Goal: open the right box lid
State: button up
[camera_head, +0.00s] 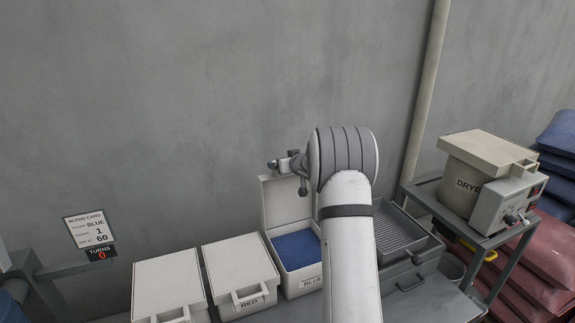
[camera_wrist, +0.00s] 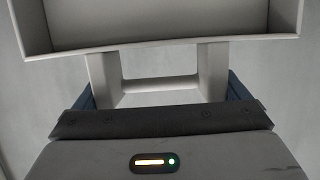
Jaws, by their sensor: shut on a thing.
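The right box (camera_head: 303,284), a white box labelled BLUE, stands open with blue pellets (camera_head: 297,250) inside. Its white lid (camera_head: 286,203) stands about upright at the back of the box. In the wrist view the lid's rimmed inner side (camera_wrist: 160,45) fills the top, with its handle (camera_wrist: 160,86) below it. My gripper (camera_wrist: 160,97) is shut on the handle, with a blue finger showing at each side. In the head view my gripper (camera_head: 275,164) is small at the lid's top edge, and my arm covers the right side of the box.
Two closed white boxes, one plain (camera_head: 168,282) and one labelled RED (camera_head: 240,273), stand to the left. A grey ribbed tray (camera_head: 400,232) is right of my arm. A dryer (camera_head: 470,180) stands on a cart at right, near stacked sacks (camera_head: 535,255). The wall (camera_head: 200,100) is behind.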

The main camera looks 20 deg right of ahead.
jog(key=shift+r, duration=0.25)
jog(key=o, duration=0.9)
jog(key=shift+o, duration=0.6)
jog(key=shift+f, duration=0.1)
jog(key=shift+s, duration=0.1)
jog(key=shift+s, duration=0.25)
jog(key=b+v, duration=0.1)
jog(key=v, duration=0.6)
jog(key=shift+r+b, duration=0.25)
jog(key=shift+b, duration=0.1)
jog(key=shift+s+f, duration=0.1)
